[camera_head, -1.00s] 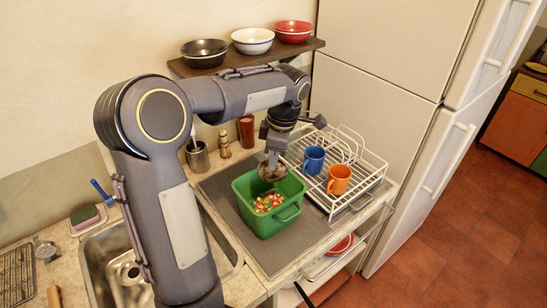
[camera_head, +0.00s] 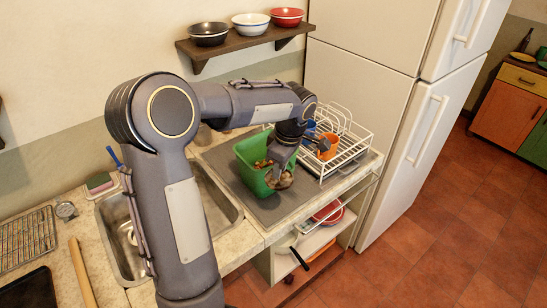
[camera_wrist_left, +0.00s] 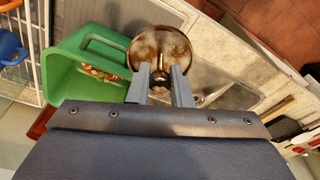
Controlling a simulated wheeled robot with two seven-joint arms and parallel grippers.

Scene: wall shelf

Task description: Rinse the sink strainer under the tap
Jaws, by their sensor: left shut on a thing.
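The sink strainer (camera_wrist_left: 160,42) is a round metal dish with brown stains and a central knob. My left gripper (camera_wrist_left: 161,80) is shut on that knob. In the head view my left gripper (camera_head: 281,172) holds the strainer (camera_head: 285,181) at the front right side of the green tub (camera_head: 253,179). The tub has coloured scraps inside and also shows in the left wrist view (camera_wrist_left: 70,75). The steel sink (camera_head: 222,213) is to the left, partly hidden by my left arm. I cannot see the tap. My right gripper is not in view.
The tub stands on a grey mat (camera_head: 285,208). A white dish rack (camera_head: 350,161) with a blue mug and an orange mug (camera_head: 328,146) stands at right. A wall shelf (camera_head: 241,46) holds three bowls above. A sponge (camera_head: 100,184) lies behind the sink.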

